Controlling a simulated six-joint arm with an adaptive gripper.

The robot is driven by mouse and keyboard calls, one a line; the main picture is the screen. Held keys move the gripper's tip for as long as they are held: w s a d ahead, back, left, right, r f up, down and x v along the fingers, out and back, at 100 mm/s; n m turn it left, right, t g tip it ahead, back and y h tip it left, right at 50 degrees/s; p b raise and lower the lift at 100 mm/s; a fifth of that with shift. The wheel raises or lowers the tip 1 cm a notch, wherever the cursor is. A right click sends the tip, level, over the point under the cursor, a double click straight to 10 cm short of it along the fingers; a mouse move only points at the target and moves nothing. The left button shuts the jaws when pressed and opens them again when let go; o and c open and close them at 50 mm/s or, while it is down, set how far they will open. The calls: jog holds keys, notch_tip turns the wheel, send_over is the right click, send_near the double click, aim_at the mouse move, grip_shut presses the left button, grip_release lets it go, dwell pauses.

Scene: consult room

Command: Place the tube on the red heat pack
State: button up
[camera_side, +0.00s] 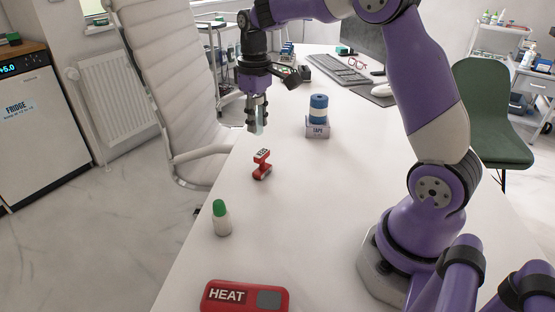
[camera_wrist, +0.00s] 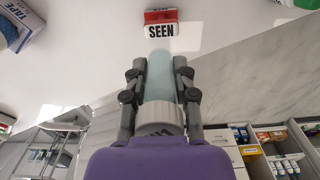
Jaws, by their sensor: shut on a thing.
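The tube is pale, translucent blue-green with a ridged white cap; in the wrist view the tube (camera_wrist: 158,80) sits between the two fingers of my gripper (camera_wrist: 159,75), which is shut on it. In the side view my gripper (camera_side: 257,112) points down and holds the tube (camera_side: 259,125) above the far left part of the desk, with the tube apart from the desk top. The red heat pack (camera_side: 218,295), labelled HEAT with a grey patch, lies flat at the near edge of the picture, well away from my gripper. It is not seen in the wrist view.
A tape box (camera_side: 317,130) bears a blue-and-white roll (camera_side: 318,108). A keyboard (camera_side: 338,69) lies farther back.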

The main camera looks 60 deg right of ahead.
jog(key=s+a+r+n, duration=0.1)
jog(key=s+a+n, duration=0.15)
jog(key=a, duration=0.55)
jog(key=s+a+n, duration=0.1)
jog(key=a+n, duration=0.2)
jog(key=a, duration=0.5)
jog(key=n, duration=0.6)
send_over(244, 297)
jog(key=f, duration=0.2)
notch_tip(244, 297, down, 6)
jog(key=shift+s+f, duration=0.1)
jog(key=shift+f, duration=0.15)
jog(key=o, duration=0.9)
jog(key=shift+o, duration=0.2)
